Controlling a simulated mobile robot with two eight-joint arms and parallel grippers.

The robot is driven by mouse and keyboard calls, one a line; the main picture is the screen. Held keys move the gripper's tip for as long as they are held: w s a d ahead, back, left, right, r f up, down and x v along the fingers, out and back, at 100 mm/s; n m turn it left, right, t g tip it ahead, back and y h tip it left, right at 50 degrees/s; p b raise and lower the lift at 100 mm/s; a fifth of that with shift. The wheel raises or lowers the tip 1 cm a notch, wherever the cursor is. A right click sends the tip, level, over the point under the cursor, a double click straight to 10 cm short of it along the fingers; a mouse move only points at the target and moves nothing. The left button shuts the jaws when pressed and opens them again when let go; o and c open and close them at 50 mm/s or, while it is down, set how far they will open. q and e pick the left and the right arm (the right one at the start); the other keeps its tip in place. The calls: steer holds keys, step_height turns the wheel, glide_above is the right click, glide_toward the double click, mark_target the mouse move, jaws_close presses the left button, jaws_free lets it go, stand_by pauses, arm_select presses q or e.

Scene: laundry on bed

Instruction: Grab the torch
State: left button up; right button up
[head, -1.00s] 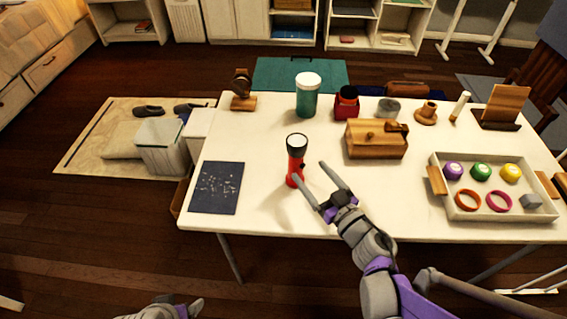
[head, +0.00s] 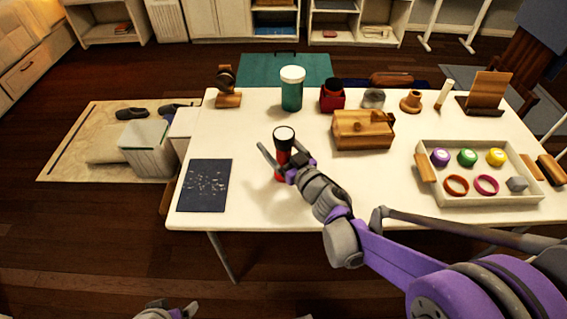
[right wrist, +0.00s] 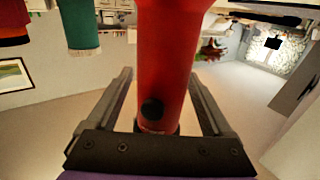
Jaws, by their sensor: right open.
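The red torch (head: 282,145) with a black head and pale lens stands upright on the white table, left of the middle. It fills the centre of the right wrist view (right wrist: 165,60). My right gripper (head: 283,155) is open, with one finger on each side of the torch. In the wrist view a gap shows between the torch and each finger. The gripper hides part of the torch's lower body in the head view. My left gripper (head: 168,310) shows only in part at the bottom edge, and its jaws are not clear.
A teal jar (head: 291,95) with a white lid and a red container (head: 332,97) stand behind the torch. A wooden box (head: 362,138) is to the right, a dark sheet (head: 205,195) to the left. A tray (head: 455,200) of small items lies right. The table front is clear.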

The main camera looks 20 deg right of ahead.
jaws_close()
stand_by(0.3)
steer(key=shift+r, duration=0.1)
